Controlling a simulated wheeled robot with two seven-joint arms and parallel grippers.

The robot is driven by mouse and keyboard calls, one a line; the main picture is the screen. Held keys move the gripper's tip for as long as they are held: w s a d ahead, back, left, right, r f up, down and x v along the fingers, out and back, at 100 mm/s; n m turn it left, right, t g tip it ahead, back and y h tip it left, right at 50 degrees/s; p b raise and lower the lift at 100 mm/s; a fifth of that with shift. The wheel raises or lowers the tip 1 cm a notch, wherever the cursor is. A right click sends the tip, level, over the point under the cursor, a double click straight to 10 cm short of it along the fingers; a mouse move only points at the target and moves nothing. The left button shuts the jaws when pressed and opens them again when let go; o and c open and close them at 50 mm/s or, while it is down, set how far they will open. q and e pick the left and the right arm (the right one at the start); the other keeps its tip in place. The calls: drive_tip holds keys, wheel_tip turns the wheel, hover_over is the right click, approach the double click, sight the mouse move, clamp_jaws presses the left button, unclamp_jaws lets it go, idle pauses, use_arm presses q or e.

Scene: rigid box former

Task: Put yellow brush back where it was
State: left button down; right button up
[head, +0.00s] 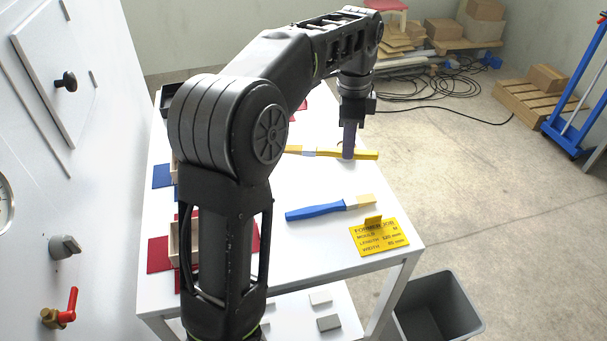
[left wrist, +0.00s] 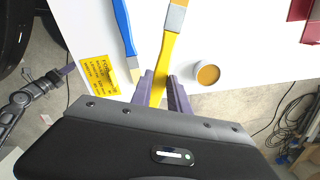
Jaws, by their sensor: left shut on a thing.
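The yellow brush (head: 366,155) is near the far side of the white table, its handle pointing right and its bristle end left. My left gripper (head: 348,152) is shut on its handle, coming from above. In the left wrist view the yellow handle (left wrist: 167,62) runs between the purple fingers (left wrist: 161,92), with the metal ferrule at the top edge. I cannot tell whether the brush touches the table. My right gripper (left wrist: 62,73) seems to show at the left of the wrist view, too small to tell its jaws.
A blue brush (head: 316,212) and a yellow job card (head: 379,236) lie on the table (head: 320,262). A small round pot (left wrist: 207,74) stands beside the yellow handle. Red and blue pieces are partly hidden behind my left arm. A grey bin (head: 440,306) stands on the floor at right.

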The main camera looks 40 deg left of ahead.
use_arm(q)
drive_tip(key=shift+s+a+r, duration=0.2)
drive_tip(key=shift+s, duration=0.1)
drive_tip(key=shift+f, duration=0.1)
wheel_tip(320, 180, down, 2)
drive_tip(key=shift+f+b, duration=0.15)
drive_tip(key=shift+b, duration=0.65)
wheel_tip(320, 180, down, 4)
drive_tip(key=shift+r, duration=0.25)
drive_tip(key=shift+f, duration=0.15)
